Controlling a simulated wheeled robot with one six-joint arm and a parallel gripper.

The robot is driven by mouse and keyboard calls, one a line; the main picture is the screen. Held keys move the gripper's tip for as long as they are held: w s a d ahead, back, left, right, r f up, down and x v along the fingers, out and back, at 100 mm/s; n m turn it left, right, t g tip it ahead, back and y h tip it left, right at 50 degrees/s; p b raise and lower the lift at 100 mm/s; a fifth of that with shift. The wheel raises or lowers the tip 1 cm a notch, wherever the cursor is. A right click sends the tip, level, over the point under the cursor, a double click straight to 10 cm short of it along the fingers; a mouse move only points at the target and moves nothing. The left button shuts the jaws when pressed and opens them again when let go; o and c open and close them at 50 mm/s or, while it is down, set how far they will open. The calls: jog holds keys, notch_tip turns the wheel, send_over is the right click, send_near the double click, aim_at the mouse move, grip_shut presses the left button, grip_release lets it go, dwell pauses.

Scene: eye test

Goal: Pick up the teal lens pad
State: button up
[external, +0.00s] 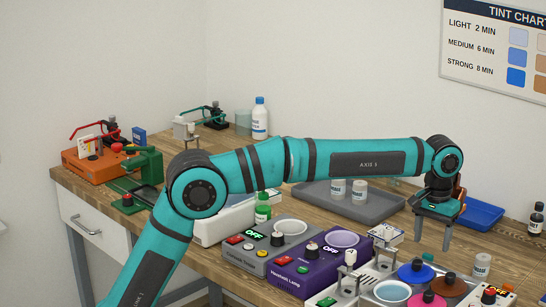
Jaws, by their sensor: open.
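I cannot make out a teal lens pad for sure in the external view. My gripper (433,236) points down above the right part of the bench, behind these pads in the picture. Its two fingers are apart and nothing shows between them. My arm crosses the middle of the view and hides part of the bench behind it.
A grey tray (387,209) with white bottles and a blue tray (483,215) lie behind my gripper. A grey device (262,262) and a purple device (318,275) stand front centre. An orange device (85,168) stands far left. Little bench is free around the pads.

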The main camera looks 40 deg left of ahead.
aim_at(429, 254)
jog(key=shift+s+f, duration=0.15)
jog(key=shift+f, duration=2.55)
jog(key=c, duration=1)
jog(key=shift+c, duration=0.2)
jog(key=shift+r, duration=0.15)
